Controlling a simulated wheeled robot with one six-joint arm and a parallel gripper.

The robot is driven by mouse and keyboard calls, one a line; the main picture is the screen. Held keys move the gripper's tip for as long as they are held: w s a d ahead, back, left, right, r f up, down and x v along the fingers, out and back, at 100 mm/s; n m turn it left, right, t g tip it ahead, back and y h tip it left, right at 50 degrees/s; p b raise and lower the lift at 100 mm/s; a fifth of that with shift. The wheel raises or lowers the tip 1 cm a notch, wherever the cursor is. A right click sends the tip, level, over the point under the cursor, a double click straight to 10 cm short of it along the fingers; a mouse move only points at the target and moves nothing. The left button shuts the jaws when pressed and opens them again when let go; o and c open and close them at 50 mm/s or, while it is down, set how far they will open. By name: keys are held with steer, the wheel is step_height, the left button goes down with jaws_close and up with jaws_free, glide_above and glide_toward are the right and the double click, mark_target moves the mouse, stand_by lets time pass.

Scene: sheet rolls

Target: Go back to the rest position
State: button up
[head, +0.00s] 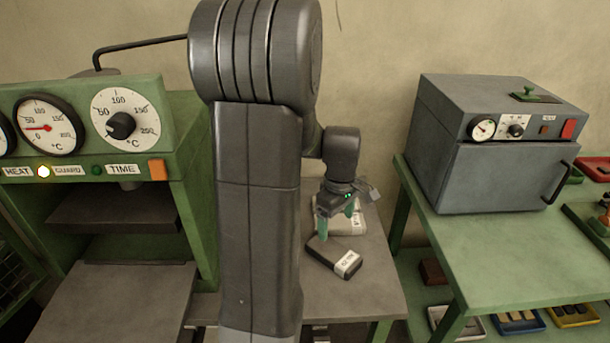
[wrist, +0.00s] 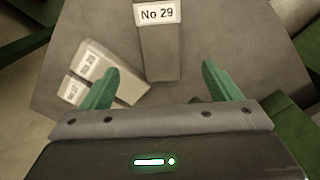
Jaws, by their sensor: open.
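My gripper (head: 337,222) has green fingers and hangs over the small grey table, above or just beside a dark block with a white label (head: 333,258). In the wrist view my gripper (wrist: 160,88) is open, its two fingers wide apart with nothing between the tips. A grey block labelled No 29 (wrist: 159,50) lies just beyond the fingertips. Two paler labelled blocks lie at the left, a nearer one (wrist: 72,92) and one beside it (wrist: 112,68), partly hidden by the left finger. My arm hides part of the table in the head view.
A green press with dials (head: 160,95) stands at the left. A grey oven (head: 495,150) sits on a green bench (head: 490,255) at the right. Coloured trays (head: 572,316) lie on its lower shelf. The small table's front right (head: 375,295) is clear.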

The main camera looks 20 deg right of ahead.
mark_target(334, 251)
step_height(334, 251, down, 12)
steer(key=shift+r, duration=0.95)
